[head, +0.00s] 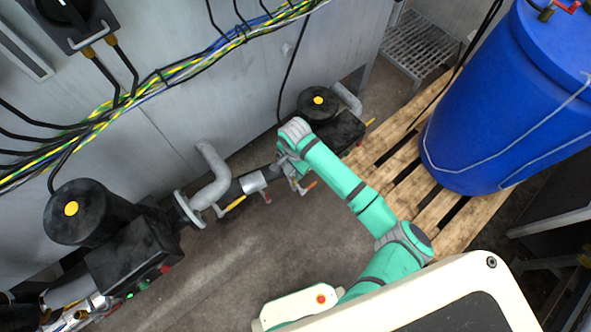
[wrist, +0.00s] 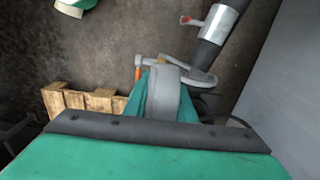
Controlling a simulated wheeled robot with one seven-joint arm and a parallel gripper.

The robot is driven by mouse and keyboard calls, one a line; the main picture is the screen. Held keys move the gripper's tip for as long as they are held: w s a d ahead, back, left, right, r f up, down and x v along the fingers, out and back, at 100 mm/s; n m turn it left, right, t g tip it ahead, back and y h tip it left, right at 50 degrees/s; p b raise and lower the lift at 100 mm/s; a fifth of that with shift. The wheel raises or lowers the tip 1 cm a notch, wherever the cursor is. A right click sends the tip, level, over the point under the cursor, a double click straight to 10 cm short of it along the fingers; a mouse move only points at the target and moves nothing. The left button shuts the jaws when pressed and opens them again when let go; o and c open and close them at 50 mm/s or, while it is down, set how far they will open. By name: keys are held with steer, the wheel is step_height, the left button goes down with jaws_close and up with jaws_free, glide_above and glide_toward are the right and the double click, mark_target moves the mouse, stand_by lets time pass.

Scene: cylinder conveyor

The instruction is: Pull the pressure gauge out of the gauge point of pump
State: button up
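In the head view, one black pump (head: 130,255) with a yellow-capped motor stands at the lower left. Another black pump (head: 340,130) stands behind the end of my arm. Grey pipework (head: 212,178) runs between them. My gripper (head: 291,172) is down at this pipework, near the right pump, mostly hidden by my wrist. I cannot make out the pressure gauge or the gauge point in either view. The fingers are not clear enough to tell open from shut.
A blue barrel (head: 505,105) stands on a wooden pallet (head: 445,215) to the right of my arm. Yellow-green cables (head: 170,75) run along the grey wall panel (head: 185,120). A yellow handle (head: 235,203) sticks out from the pipe. The floor (head: 235,270) in front is bare.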

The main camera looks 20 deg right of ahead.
jaws_close()
steer(key=shift+r, duration=0.25)
steer(key=shift+r, duration=0.4)
steer(key=shift+r, duration=0.25)
steer(key=shift+r, duration=0.3)
steer(key=shift+r, duration=0.25)
steer(key=shift+r, duration=0.35)
steer(key=shift+r, duration=0.15)
